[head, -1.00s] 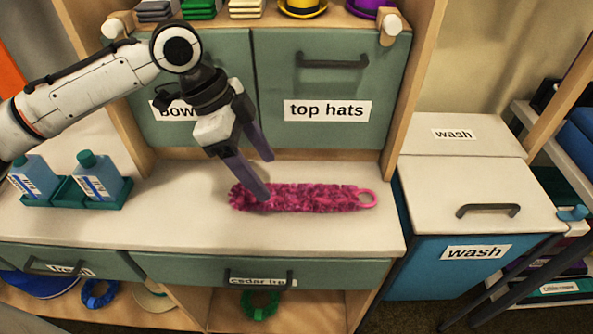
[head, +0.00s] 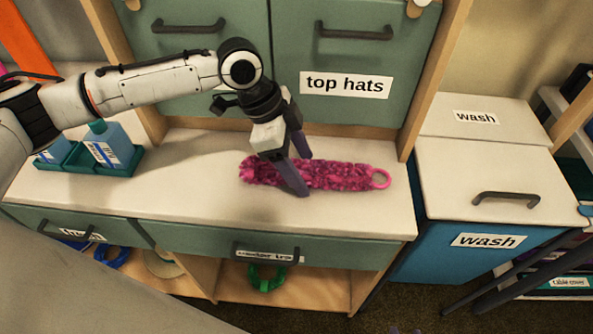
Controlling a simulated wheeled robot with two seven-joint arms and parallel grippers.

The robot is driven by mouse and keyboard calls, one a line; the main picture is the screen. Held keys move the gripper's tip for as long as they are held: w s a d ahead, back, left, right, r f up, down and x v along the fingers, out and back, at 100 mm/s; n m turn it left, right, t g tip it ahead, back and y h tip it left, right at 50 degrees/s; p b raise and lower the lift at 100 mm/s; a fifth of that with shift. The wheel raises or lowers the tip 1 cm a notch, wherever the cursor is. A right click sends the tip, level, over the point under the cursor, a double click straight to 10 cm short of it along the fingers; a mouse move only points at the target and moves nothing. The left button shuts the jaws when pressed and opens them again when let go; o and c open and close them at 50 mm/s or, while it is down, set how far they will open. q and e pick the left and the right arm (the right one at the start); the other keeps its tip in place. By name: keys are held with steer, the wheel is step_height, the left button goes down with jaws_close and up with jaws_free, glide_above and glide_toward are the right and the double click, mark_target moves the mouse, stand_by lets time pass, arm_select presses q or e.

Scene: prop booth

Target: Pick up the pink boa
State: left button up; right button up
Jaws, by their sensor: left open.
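The pink boa (head: 338,175) lies flat on the white counter (head: 200,178). It is fluffy and dark pink, with a pink ring at its right end. My left gripper (head: 304,176) is open and points down at the left-middle part of the boa. One finger is in front of the boa on the near side and the other is toward the far side. The fingers hide a strip of the boa. I cannot tell whether they touch it. My right gripper is not in view.
A teal tray (head: 122,172) with blue bottles stands left on the counter. Behind are green doors, one labelled top hats (head: 345,85). A blue wash bin (head: 480,240) with a white lid stands at the right. Drawers with handles lie below the counter's front edge.

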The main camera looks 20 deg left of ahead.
arm_select(q)
steer(key=c, duration=1.1)
